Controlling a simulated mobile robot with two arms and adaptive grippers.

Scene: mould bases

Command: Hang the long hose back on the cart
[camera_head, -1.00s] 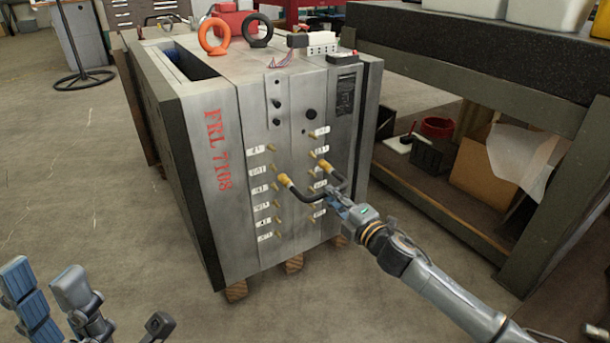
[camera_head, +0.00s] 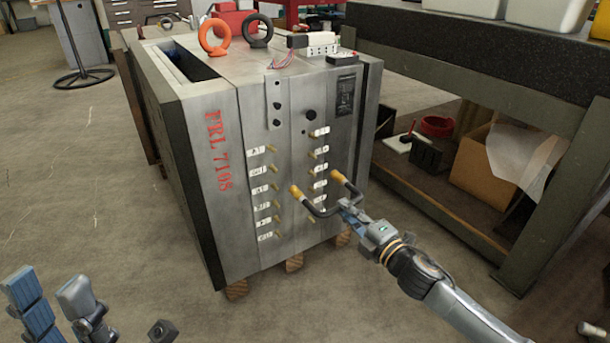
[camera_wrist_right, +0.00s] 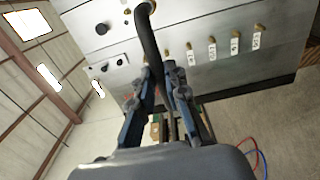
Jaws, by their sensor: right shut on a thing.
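A bent black hose (camera_head: 318,211) with brass ends is in my right gripper (camera_head: 346,207), in front of the mould block's (camera_head: 205,235) face. Both hose ends point up and back toward the block and look clear of its nipples, though the exact gap is hard to judge. In the right wrist view the black hose (camera_wrist_right: 149,45) runs up from between my right fingers (camera_wrist_right: 160,85). My left gripper (camera_head: 120,315) is open and empty at the lower left, over the floor. I cannot identify the cart in these views.
The block carries rows of brass nipples with white tags and stands on wooden feet. An orange ring (camera_head: 213,36) and a black ring (camera_head: 259,30) are on top. A heavy bench (camera_head: 470,95) stands close on the right. Floor is free at left and front.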

